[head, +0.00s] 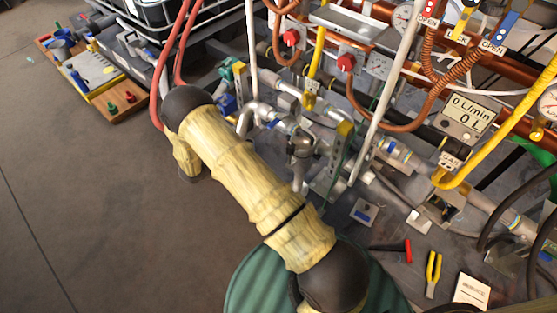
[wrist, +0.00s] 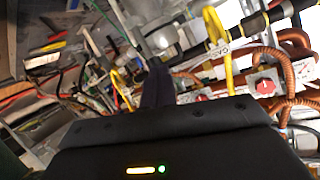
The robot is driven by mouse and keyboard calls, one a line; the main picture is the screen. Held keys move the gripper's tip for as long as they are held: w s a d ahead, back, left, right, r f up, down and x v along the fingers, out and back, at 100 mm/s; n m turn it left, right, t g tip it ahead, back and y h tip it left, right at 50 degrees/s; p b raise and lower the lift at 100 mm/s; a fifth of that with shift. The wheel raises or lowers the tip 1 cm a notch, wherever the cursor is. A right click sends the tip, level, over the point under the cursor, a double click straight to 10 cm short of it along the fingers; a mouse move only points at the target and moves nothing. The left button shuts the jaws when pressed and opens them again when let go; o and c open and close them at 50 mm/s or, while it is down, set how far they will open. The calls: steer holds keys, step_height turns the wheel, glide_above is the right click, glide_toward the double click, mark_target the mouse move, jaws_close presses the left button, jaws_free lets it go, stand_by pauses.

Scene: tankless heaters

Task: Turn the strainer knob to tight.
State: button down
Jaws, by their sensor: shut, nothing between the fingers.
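My gripper (wrist: 157,82) shows in the wrist view as a dark body along the bottom with dark fingers together in the middle, shut and empty. I cannot pick out the strainer knob for sure. A grey metal fitting with a round top (head: 301,146) stands in the pipe run in the head view and may be the strainer. No tight marking is readable. The fingers are not seen touching anything.
Red knobs (head: 291,38) sit on plates above the pipes; one shows in the wrist view (wrist: 265,86). A flow meter (head: 469,116) reads 0 L/min. Yellow-handled pliers (head: 433,272) and a service card (head: 471,291) lie at lower right.

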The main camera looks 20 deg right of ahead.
mark_target(290, 147)
steer(key=s+a+f+n+t+b, duration=0.1)
steer(key=s+n+t+b, duration=0.2)
steer(key=n, duration=1)
steer(key=s+a+f+n+t+b, duration=0.1)
steer(key=n+t+b, duration=0.5)
steer(key=n, duration=0.8)
steer(key=shift+s+f+n, duration=0.3)
steer(key=shift+s+f, duration=0.25)
steer(key=shift+s, duration=0.65)
steer(key=shift+a, duration=0.1)
steer(key=s+d+b+x, duration=0.1)
steer(key=b+x, duration=0.5)
steer(key=x, duration=0.6)
steer(key=shift+s+d+r, duration=0.3)
steer(key=shift+d, duration=0.35)
steer(key=shift+w+h, duration=0.1)
steer(key=shift+h, duration=0.3)
